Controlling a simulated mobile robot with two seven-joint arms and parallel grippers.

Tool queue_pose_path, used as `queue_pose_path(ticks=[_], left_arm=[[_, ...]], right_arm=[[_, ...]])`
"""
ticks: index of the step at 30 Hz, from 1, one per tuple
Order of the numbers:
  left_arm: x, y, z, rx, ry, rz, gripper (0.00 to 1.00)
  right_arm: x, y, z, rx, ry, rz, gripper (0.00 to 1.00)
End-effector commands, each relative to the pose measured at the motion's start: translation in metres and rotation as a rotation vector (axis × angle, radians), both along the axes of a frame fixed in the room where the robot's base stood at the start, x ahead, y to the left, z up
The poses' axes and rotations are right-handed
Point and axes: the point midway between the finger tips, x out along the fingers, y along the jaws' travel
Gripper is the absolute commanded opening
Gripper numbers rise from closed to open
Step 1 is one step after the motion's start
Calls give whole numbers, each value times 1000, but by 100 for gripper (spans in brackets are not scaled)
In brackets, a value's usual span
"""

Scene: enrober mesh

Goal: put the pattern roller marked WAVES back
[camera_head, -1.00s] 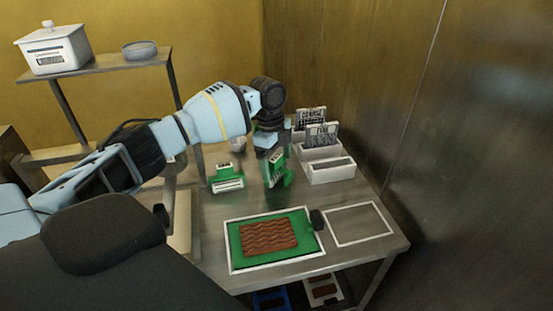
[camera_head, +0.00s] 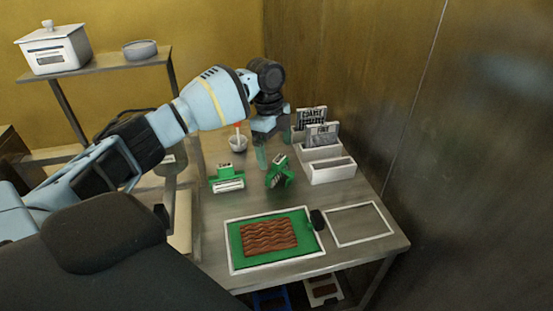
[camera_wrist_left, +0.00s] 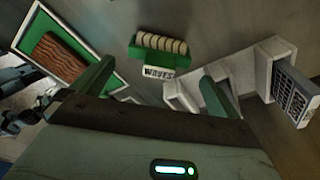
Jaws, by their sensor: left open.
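The green pattern roller marked WAVES (camera_wrist_left: 160,50) lies on the table in the left wrist view, its label facing the camera. In the head view it appears to be the tilted green roller (camera_head: 280,176) left of the white rack (camera_head: 331,173). My left gripper (camera_head: 262,157) is open and empty, above and slightly behind it. In the wrist view its two green fingers are spread, with the roller beyond them. My right gripper is not in view.
The white rack holds upright plates, one marked COARSE (camera_head: 311,118). A white-framed tray with a green mat (camera_head: 296,222) and brown wavy slab (camera_head: 268,236) lies in front. An empty white frame (camera_head: 357,225) lies right of it. A small cup (camera_head: 238,144) stands behind.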

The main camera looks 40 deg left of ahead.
Motion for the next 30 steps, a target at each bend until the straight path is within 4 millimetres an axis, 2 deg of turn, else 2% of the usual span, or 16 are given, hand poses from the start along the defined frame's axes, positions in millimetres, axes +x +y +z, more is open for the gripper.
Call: queue_pose_path(ticks=[1,6,12,18,30], left_arm=[[1,1,13,-2,-5,1,100],[0,6,46,-2,-4,0,100],[0,9,72,-1,-2,-1,100],[-1,11,80,-1,0,-1,100],[-1,10,80,-1,0,-1,100]], right_arm=[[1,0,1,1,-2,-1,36],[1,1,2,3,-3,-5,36],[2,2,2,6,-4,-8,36],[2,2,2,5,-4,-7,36],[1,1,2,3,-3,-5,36]])
